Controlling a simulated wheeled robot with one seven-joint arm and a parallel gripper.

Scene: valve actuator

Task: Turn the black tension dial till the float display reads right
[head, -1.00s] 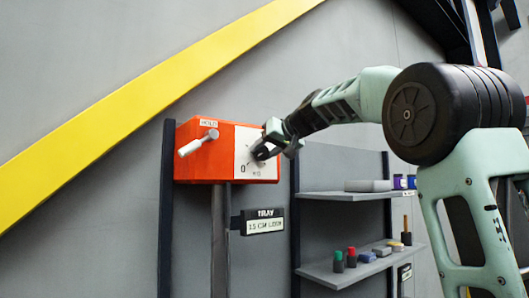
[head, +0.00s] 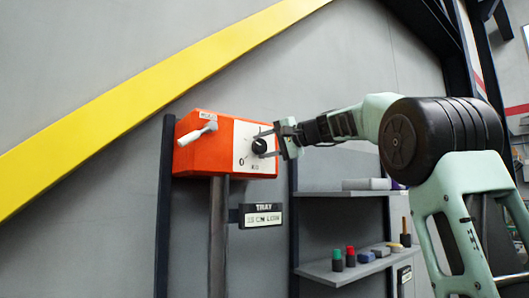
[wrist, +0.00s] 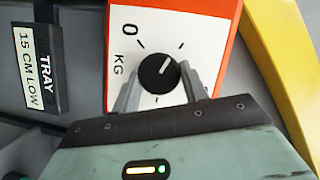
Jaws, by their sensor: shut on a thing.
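The black tension dial (head: 259,146) sits on the white plate of an orange box. It also shows in the wrist view (wrist: 159,74), where its white pointer line aims up and slightly right, among tick marks beside "0" and "KG". My gripper (head: 267,144) has its two fingers on either side of the dial and is shut on it; the fingers also flank it in the wrist view (wrist: 160,84). The display (head: 262,216) below the box is a dark sign headed TRAY. In the wrist view the display (wrist: 38,70) reads 15 CM LOW.
The orange box (head: 200,158) stands on a grey post (head: 219,235) and has a white lever (head: 197,134) on its left, with a label above it. Shelves (head: 345,268) with small items are at the right. A yellow beam (head: 120,115) crosses the wall behind.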

